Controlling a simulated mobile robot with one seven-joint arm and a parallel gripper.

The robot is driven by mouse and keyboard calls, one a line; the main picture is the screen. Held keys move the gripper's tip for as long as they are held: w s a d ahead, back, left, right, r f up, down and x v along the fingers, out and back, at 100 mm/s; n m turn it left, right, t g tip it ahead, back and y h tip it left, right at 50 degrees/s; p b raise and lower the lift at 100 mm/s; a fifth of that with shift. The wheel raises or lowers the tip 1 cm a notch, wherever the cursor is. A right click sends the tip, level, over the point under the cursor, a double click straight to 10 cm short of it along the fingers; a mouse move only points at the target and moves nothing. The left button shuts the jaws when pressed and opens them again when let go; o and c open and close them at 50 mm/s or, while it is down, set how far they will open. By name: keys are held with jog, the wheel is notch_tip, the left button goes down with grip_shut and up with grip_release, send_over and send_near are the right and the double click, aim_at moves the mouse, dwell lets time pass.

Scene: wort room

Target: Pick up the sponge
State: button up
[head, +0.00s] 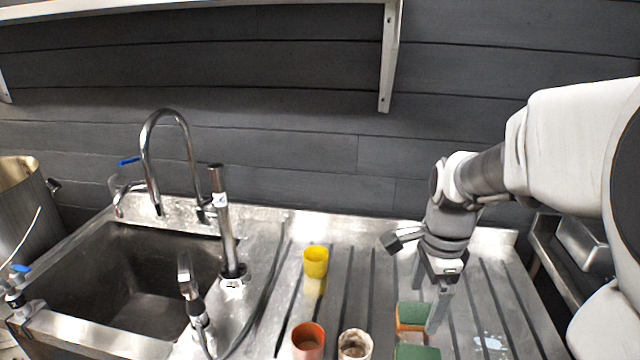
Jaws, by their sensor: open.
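A sponge with a green top and an orange side (411,317) lies on the grooved steel drainboard at the lower right of the head view. A second green-topped block (417,352), perhaps another sponge, lies just in front of it and is cut off by the bottom edge. My gripper (426,312) points down at the first sponge, with its fingers apart. One finger shows at the sponge's right side and overlaps it in the picture; the other is behind it. I cannot tell whether either finger touches the sponge.
A yellow cup (316,262), an orange-red cup (308,341) and a whitish cup (355,345) stand left of the sponges. A sink (130,270) with a tall faucet (165,120) is at left. A shelf bracket (389,60) hangs above. The drainboard's right side is mostly clear.

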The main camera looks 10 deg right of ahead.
notch_tip(320, 180, down, 3)
jog(key=w+d+m, duration=0.1)
jog(key=d+m, duration=0.1)
jog(key=m, duration=0.1)
jog(key=b, duration=0.2)
send_over(419, 358)
jog(key=shift+g, duration=0.4)
jog(key=f, duration=0.7)
jog(key=a+f, duration=0.1)
jog(key=f, duration=0.2)
jog(key=shift+s+f, duration=0.15)
jog(key=shift+f, duration=0.2)
jog(key=shift+d+f+b, duration=0.15)
jog(key=shift+f+b, duration=0.15)
jog(key=shift+f, duration=0.7)
jog(key=shift+d+f+b, duration=0.2)
jog(key=shift+f+b, duration=0.05)
jog(key=shift+f, duration=0.75)
jog(key=shift+d+f+b, duration=0.15)
jog(key=shift+f+b, duration=0.15)
jog(key=shift+f, duration=0.7)
jog(key=c, duration=1.2)
jog(key=shift+o, duration=0.2)
jog(key=shift+r, duration=0.1)
